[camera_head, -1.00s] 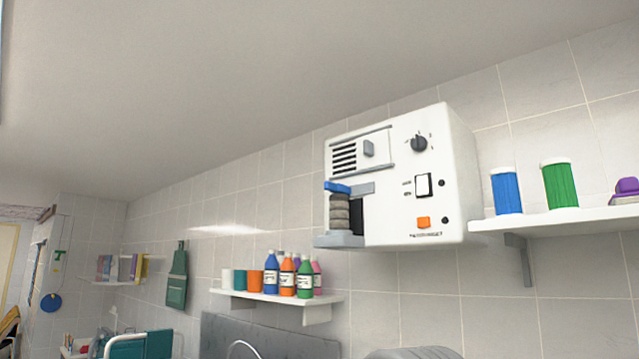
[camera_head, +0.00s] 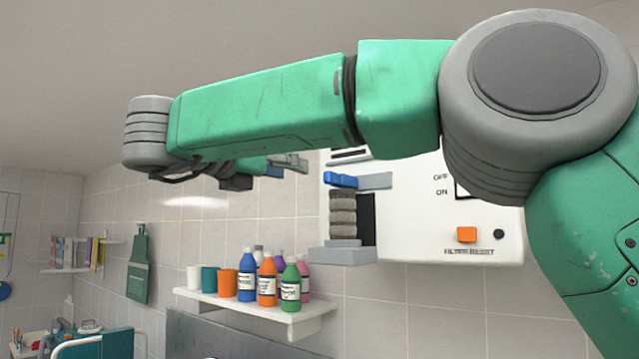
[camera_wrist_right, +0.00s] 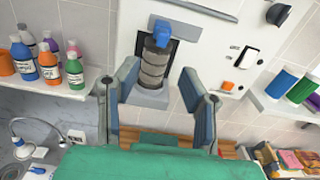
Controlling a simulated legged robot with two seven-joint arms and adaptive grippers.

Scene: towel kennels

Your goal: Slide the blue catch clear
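The blue catch (camera_head: 340,180) is at the top of the upright grey ribbed cylinder (camera_head: 342,215) on the front of the white wall unit (camera_head: 420,220). In the right wrist view the blue catch (camera_wrist_right: 161,32) sits just above the ribbed cylinder (camera_wrist_right: 153,66). My right gripper (camera_head: 290,165) is to the left of the catch in the head view, apart from it in the picture. In the right wrist view its two fingers (camera_wrist_right: 160,72) are spread wide with nothing held; the catch shows beyond their tips. My left gripper is not in view.
A shelf (camera_head: 300,321) with bottles and cups is below left of the unit. An orange button (camera_head: 466,234) is on the unit's front. Another shelf (camera_wrist_right: 287,108) with blue and green canisters is to the right in the wrist view. My right arm covers the unit's upper part.

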